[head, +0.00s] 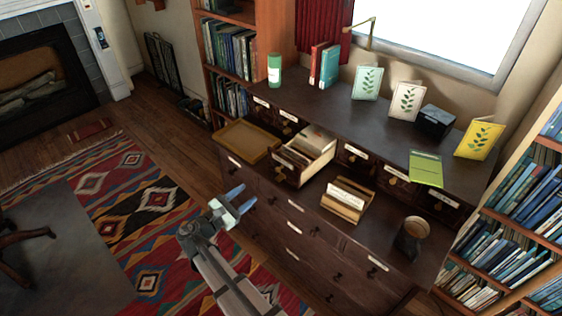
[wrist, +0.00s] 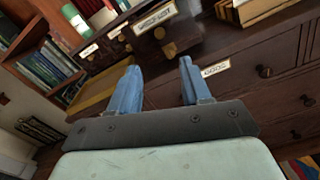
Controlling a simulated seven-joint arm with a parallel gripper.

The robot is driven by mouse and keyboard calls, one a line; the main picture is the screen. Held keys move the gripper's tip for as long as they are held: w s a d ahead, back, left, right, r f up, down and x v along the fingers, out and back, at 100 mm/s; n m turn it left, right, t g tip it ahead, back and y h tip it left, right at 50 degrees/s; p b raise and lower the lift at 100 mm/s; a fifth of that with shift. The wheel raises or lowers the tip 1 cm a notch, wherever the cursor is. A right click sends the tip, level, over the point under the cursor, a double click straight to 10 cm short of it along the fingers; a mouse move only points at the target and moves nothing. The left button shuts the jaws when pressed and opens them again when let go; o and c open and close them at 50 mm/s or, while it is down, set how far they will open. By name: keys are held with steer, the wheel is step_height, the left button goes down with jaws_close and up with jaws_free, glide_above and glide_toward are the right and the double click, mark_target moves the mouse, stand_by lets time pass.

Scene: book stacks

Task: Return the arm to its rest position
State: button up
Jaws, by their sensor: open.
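My gripper (head: 238,198) is open and empty in the head view, in front of the dark wooden drawer cabinet (head: 275,206) and above the patterned rug. In the wrist view its two blue fingers (wrist: 156,85) stand apart with nothing between them. They point toward the cabinet front, with a labelled drawer (wrist: 155,22) beyond them. My arm reaches up from the bottom edge of the head view.
A small drawer (head: 304,156) stands pulled out, holding cards. A wooden tray (head: 246,142), a card box (head: 346,199) and a dark cup (head: 411,237) are on the cabinet. Bookshelves flank it.

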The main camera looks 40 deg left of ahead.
steer(key=shift+m, duration=0.3)
steer(key=s+d+f+m+g+h, duration=0.1)
steer(key=s+d+f+m+g, duration=0.3)
steer(key=d+f+m+g, duration=0.5)
steer(key=s+d+f+m+g+h, duration=0.1)
steer(key=s+d+f+m+g, duration=0.45)
steer(key=f, duration=0.75)
steer(key=w+d+f+m+g, duration=0.2)
steer(key=d+f, duration=0.1)
steer(key=d, duration=0.6)
steer(key=w+d+f+m+g+h, duration=0.1)
steer(key=w+d+f+m+g, duration=0.2)
steer(key=d, duration=0.5)
steer(key=w+d+f+m+g, duration=0.15)
steer(key=d+f, duration=0.25)
steer(key=d, duration=0.5)
steer(key=s+d+f+m+g+y, duration=0.1)
steer(key=d+m, duration=0.4)
steer(key=d, duration=0.8)
steer(key=s+d+f+m+g+y, duration=0.2)
steer(key=s+d+f+m, duration=0.2)
steer(key=d, duration=1)
steer(key=shift+s+d+m+g, duration=0.2)
steer(key=shift+s+m+g, duration=0.25)
steer(key=shift+m, duration=0.45)
